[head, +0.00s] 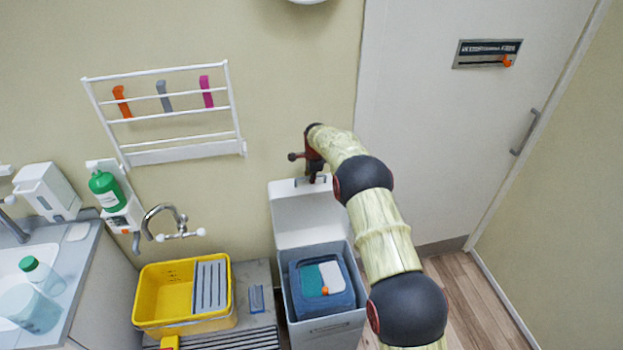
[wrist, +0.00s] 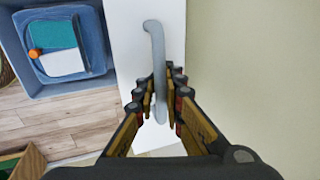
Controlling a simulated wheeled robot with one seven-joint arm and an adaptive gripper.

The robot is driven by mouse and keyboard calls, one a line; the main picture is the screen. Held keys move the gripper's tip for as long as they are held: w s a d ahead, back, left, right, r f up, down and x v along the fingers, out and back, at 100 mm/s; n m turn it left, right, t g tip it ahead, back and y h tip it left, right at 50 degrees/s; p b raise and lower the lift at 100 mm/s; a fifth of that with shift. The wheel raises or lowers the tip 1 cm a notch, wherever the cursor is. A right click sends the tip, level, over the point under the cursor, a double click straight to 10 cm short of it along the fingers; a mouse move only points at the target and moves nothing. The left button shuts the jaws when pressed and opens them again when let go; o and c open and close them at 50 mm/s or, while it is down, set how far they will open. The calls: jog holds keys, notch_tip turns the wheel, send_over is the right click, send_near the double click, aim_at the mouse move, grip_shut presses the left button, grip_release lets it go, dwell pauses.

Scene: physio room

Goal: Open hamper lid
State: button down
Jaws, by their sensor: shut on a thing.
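The hamper (head: 327,318) is a grey-blue bin by the wall, with a white lid (head: 304,217) that stands up open at its back. Its inside shows a blue item with teal and white patches (head: 322,280). My gripper (head: 313,178) is at the top edge of the lid. In the wrist view my gripper (wrist: 160,92) is shut on the grey lid handle (wrist: 154,45), a bar on the white lid (wrist: 125,30). The hamper's open inside also shows at the upper left of the wrist view. The handle is mostly hidden in the head view.
A yellow tub (head: 165,293) with a grey ribbed insert stands left of the hamper on a grey slatted surface. A wall tap (head: 172,226) is above it. A white door (head: 445,120) is at the right. A white wall rack (head: 170,115) hangs upper left.

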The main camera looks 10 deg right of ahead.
jog(key=shift+w+r, duration=0.1)
jog(key=shift+r, duration=0.1)
jog(key=c, duration=2.2)
grip_release()
jog(key=shift+c, duration=0.2)
jog(key=shift+o, duration=1.4)
jog(key=shift+f, duration=0.1)
jog(key=v, duration=1.2)
